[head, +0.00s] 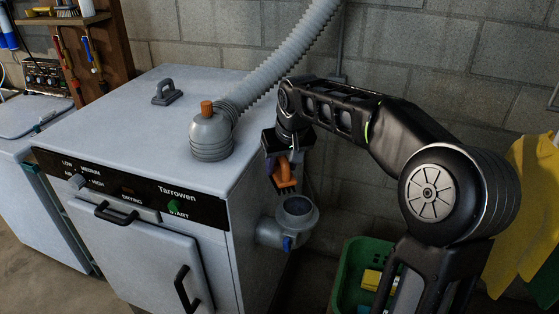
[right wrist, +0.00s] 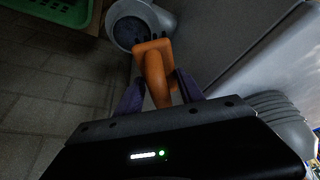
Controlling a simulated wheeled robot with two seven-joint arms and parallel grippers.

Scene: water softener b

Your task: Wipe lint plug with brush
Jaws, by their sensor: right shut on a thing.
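My right gripper (head: 283,161) is shut on the orange brush (head: 284,180). It holds the brush beside the dryer's right side, above and slightly left of a grey elbow fitting with an open round mouth (head: 296,221). Dark grey matter, which looks like the lint plug (head: 295,206), shows inside that mouth. In the right wrist view the brush (right wrist: 154,66) sits between the purple fingers of the gripper (right wrist: 160,88), its orange end overlapping the edge of the grey mouth (right wrist: 167,19). I cannot tell whether brush and lint touch. My left gripper is out of view.
The white dryer (head: 160,130) fills the left and middle. A green basket (head: 347,282) stands on the floor right of the fitting. A block wall is behind.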

